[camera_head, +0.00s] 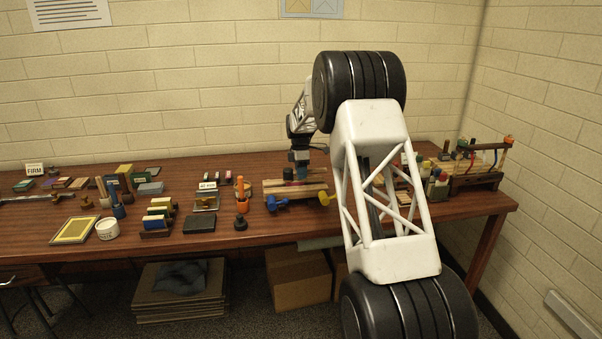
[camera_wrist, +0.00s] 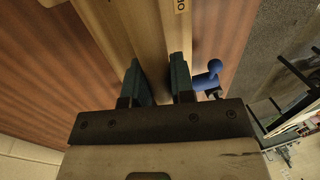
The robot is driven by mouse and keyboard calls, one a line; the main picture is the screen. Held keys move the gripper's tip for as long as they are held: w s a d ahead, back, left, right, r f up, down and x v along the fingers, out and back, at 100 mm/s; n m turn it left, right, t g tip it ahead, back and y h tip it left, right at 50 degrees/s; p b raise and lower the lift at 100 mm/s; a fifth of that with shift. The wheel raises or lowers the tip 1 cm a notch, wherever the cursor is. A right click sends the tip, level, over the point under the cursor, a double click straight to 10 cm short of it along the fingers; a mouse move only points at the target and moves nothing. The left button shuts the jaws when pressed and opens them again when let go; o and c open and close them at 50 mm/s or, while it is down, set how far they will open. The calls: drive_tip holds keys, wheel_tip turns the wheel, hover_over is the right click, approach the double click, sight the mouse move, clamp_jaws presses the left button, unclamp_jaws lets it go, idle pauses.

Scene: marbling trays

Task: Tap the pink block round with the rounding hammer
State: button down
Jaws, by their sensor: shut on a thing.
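My gripper (camera_head: 301,160) is over the wooden stand (camera_head: 282,189) near the middle of the table. In the wrist view its dark fingers (camera_wrist: 160,84) are shut with a narrow gap; pale wood shows between and beyond them. What they hold is hard to make out. A blue hammer-like tool (camera_head: 278,205) is at the stand's front; a blue knobbed piece (camera_wrist: 207,78) is just right of the fingers in the wrist view. A yellow tool (camera_head: 325,198) is at the stand's front right. I cannot tell which tool is the rounding hammer, nor pick out the pink block surely.
Several small coloured blocks lie farther left. A wooden rack (camera_head: 476,180) stands at the right end. My arm hides part of the table.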

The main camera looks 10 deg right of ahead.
drive_tip(key=shift+r, duration=0.75)
idle(2.2)
drive_tip(key=shift+r, duration=1.9)
drive_tip(key=shift+d+f, duration=0.1)
drive_tip(key=shift+d, duration=1.15)
drive_tip(key=shift+f, duration=0.15)
drive_tip(key=shift+f, duration=1.75)
drive_tip(key=shift+f, duration=0.65)
